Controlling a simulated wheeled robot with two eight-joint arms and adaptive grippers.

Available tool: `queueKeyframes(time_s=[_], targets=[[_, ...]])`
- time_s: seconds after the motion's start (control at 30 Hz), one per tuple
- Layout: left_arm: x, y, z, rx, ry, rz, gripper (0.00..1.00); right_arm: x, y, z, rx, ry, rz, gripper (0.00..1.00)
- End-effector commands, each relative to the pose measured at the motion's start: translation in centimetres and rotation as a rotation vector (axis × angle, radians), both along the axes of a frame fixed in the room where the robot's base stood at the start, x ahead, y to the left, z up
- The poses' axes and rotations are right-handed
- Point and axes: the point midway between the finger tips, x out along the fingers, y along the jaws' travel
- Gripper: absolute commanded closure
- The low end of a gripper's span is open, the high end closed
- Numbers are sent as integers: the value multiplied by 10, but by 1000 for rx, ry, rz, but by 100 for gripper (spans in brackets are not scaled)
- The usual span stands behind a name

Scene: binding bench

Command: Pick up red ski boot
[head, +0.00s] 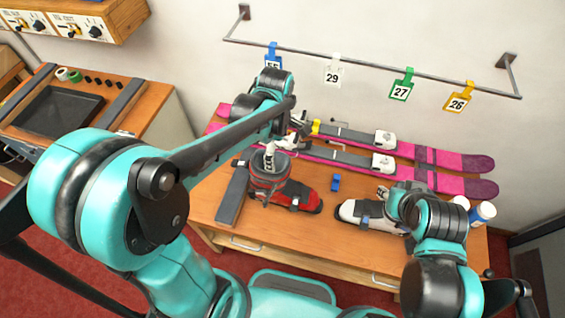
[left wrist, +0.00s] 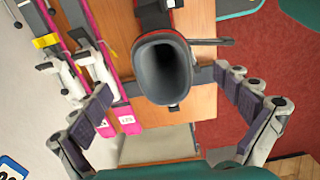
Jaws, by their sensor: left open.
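The red ski boot (head: 293,196) stands on the wooden bench in the head view, its toe pointing right and its grey cuff up. In the left wrist view I look down into the dark opening of the boot (left wrist: 167,68). My left gripper (head: 277,148) is above the boot's cuff. In the left wrist view its two fingers (left wrist: 163,88) are spread wide, one on each side of the cuff, with gaps, and hold nothing. My right gripper (head: 400,192) is by the white boot at the right; my own wrist hides most of it.
Pink skis (head: 455,160) lie along the bench's back. A small blue block (head: 336,182) lies between. A grey bar (head: 233,195) lies left of the red boot. Numbered tags hang from a wall rail (head: 370,63).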

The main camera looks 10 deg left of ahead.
Motion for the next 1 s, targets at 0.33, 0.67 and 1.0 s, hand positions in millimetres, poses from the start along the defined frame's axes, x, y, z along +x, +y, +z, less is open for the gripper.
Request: queueKeyframes(time_s=[0.33, 0.67, 1.0], targets=[[2, -1, -39, 0, 6, 19, 0, 0, 0, -7, 0, 0, 0, 66], [2, -2, -78, 0, 5, 19, 0, 0, 0, -14, 0, 0, 0, 66], [2, -2, -78, 0, 5, 18, 32, 0, 0, -13, 0, 0, 0, 66]])
